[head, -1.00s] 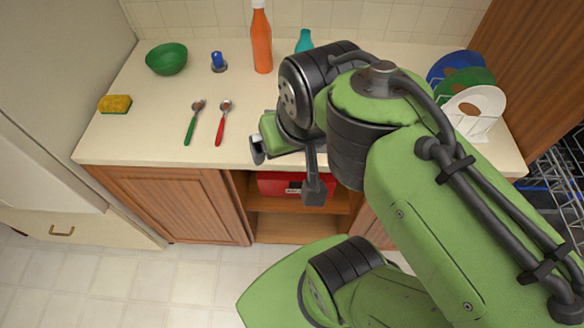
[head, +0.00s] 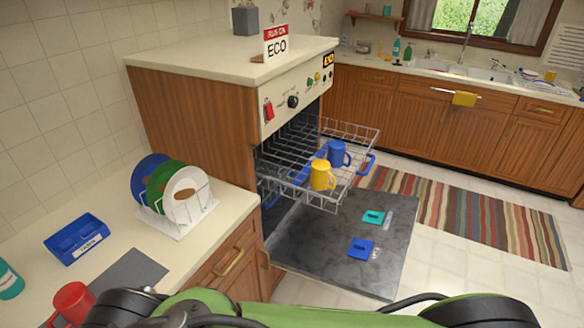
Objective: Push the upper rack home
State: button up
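The upper rack (head: 362,142) is a wire basket, pulled well out of the dishwasher (head: 190,115) over its lowered door (head: 310,245). A yellow mug (head: 322,176) and a blue mug (head: 339,154) stand in the rack. Blue parts show at the rack's front end. The back of the rack runs into the dark opening. My gripper is not in view; only green and black parts of my arm show along the bottom edge.
The lowered door holds a teal piece (head: 373,217) and a blue piece (head: 360,248). A plate stand (head: 178,218), blue box (head: 77,238) and red mug (head: 72,303) are on the left counter. A striped rug (head: 470,218) lies on the floor at right.

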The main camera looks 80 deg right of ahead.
aim_at(313, 158)
jog(key=k+z, duration=0.2)
jog(key=z, duration=0.25)
jog(key=k+l+z, duration=0.15)
jog(key=z, duration=0.3)
jog(key=k+l+z, duration=0.15)
jog(key=z, duration=0.35)
jog(key=k+l+z, duration=0.1)
jog(key=l+z, duration=0.15)
jog(key=z, duration=0.2)
jog(key=k+l+z, duration=0.1)
jog(key=l+z, duration=0.15)
jog(key=z, duration=0.2)
jog(key=l+z, duration=0.25)
jog(key=z, duration=0.2)
jog(key=i+j+u, duration=0.2)
jog(key=i+u, duration=0.15)
jog(key=i+j+u, duration=0.1)
jog(key=i+u, duration=0.3)
